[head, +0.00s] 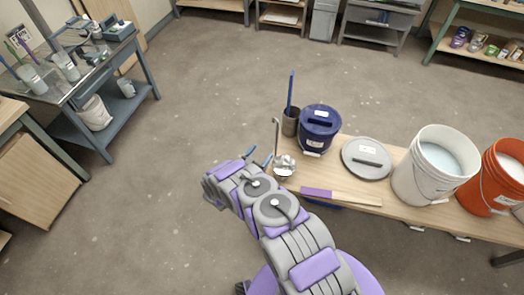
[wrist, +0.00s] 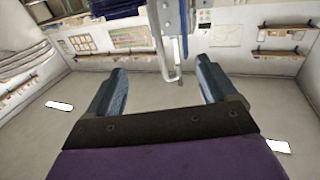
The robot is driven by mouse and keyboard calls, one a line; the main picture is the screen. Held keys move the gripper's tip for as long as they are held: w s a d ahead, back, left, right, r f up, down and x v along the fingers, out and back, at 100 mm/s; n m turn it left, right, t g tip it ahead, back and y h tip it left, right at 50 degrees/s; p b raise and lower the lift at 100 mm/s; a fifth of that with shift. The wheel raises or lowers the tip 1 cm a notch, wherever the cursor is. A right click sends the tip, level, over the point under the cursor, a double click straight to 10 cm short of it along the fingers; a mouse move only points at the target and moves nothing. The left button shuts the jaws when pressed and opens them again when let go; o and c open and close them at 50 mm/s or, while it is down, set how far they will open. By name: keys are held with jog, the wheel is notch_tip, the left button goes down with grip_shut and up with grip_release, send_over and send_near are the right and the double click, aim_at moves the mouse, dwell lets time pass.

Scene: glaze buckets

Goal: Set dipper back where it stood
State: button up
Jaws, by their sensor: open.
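The dipper (head: 276,135) is metallic, with a thin upright handle hooked at the top and a shiny bowl at the left end of the wooden bench. In the wrist view its pale handle (wrist: 166,35) hangs down from the top edge and shows between my finger tips. My gripper (head: 260,157) is open, just left of the dipper at the bench's left end. In the wrist view my gripper (wrist: 160,68) has its two blue-grey fingers wide apart. I cannot tell whether either finger touches the handle.
The bench (head: 400,205) holds a dark cup (head: 290,123) with a blue stick, a navy bucket (head: 319,130), a grey lid (head: 366,158), a purple-ended paddle (head: 340,197), a white bucket (head: 437,165) and an orange bucket (head: 497,178). Floor left of the bench is clear.

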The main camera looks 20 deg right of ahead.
jog(key=shift+p+v, duration=0.6)
jog(key=shift+v, duration=0.8)
